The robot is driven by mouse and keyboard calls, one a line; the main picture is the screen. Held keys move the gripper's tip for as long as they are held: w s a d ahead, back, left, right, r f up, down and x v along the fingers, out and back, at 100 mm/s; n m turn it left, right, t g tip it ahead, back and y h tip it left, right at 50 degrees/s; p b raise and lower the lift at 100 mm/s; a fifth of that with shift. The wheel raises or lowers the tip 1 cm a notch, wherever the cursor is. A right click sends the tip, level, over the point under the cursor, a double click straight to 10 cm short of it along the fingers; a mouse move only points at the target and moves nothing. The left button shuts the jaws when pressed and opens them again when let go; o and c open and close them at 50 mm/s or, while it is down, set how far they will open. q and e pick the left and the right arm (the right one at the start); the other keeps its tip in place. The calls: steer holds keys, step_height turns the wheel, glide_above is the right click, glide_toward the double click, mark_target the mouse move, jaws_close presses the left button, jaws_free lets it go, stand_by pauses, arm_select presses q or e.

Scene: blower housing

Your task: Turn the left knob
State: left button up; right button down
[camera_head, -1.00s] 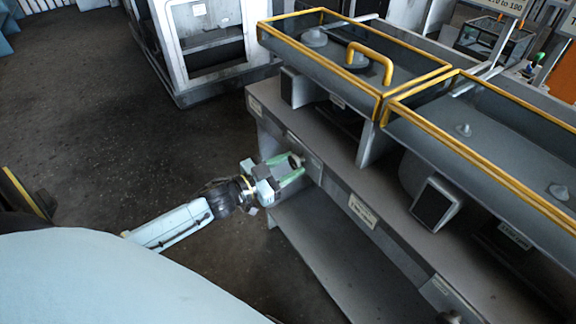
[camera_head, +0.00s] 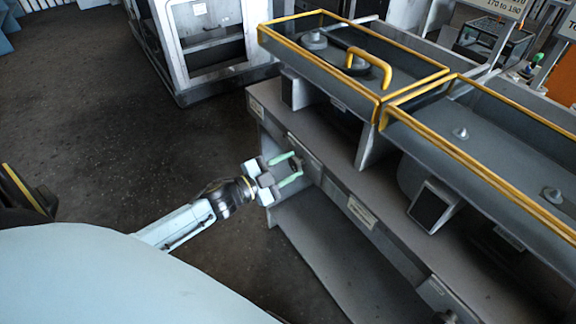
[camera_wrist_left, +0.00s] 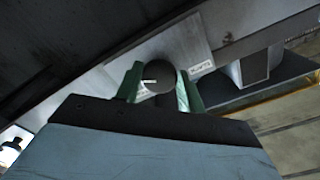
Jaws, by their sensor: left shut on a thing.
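The left knob (camera_wrist_left: 160,76) is dark and round with a short white mark, on a light plate on the front of the grey bench. My left gripper (camera_head: 295,168) has its two green fingers on either side of this knob and is shut on it. In the left wrist view the gripper (camera_wrist_left: 160,88) shows a finger at each side of the knob. In the head view the knob is small and dark between the fingertips. My right gripper is not in view.
The grey bench (camera_head: 345,185) carries yellow-edged trays (camera_head: 440,145) above its ledge. Another knob (camera_head: 448,317) shows at the bottom edge on the bench front. A white cabinet (camera_head: 205,45) stands behind. The dark floor (camera_head: 100,120) left of the bench is clear.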

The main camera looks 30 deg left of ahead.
arm_select(q)
steer(key=shift+m, duration=0.6)
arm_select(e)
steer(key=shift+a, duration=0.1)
arm_select(q)
steer(key=o, duration=1)
steer(key=shift+c, duration=0.2)
steer(key=p+v, duration=0.1)
steer(key=v, duration=1.2)
steer(key=shift+s, duration=0.2)
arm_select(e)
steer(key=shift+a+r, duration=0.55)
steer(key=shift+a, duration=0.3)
arm_select(q)
steer(key=shift+a, duration=0.1)
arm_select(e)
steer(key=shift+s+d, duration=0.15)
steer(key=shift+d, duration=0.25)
